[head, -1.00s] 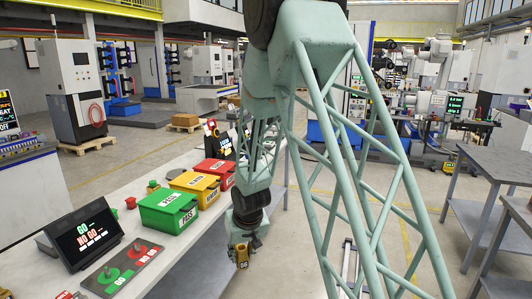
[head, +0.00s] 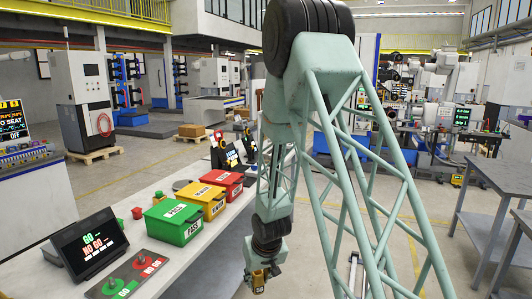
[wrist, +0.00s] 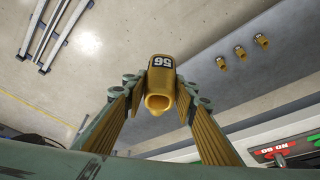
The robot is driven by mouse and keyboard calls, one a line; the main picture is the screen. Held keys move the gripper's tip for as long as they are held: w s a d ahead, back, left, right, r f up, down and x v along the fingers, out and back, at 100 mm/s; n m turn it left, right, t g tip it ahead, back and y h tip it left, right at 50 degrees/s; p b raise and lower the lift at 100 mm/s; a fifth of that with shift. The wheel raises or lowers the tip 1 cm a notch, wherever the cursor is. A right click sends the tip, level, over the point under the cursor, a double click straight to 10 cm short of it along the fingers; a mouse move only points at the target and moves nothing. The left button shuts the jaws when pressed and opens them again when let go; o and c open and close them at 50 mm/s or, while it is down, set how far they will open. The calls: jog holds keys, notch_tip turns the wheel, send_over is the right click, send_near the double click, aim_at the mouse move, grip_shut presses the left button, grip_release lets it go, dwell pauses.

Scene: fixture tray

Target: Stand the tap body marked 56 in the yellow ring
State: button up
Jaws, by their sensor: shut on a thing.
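The tap body marked 56 (wrist: 161,85) is a brass-yellow hollow piece with a dark 56 on a white patch. My gripper (wrist: 160,93) is shut on it, with a finger on each side, in the wrist view. Its round open mouth faces the wrist camera. In the head view the tap body (head: 258,287) hangs below my gripper (head: 262,272), beside the long bench and out over its right edge. I cannot make out the yellow ring in either view.
Green (head: 174,222), yellow (head: 201,199) and red (head: 222,182) boxes stand on the bench. A go/no-go display (head: 90,243) and a plate with green and red discs (head: 128,277) are nearer. Three similar brass pieces (wrist: 240,51) appear in the wrist view.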

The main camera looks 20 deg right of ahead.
jog(key=s+d+f, duration=0.4)
jog(key=shift+s+f, duration=0.2)
jog(key=shift+f, duration=0.15)
jog(key=shift+w, duration=0.2)
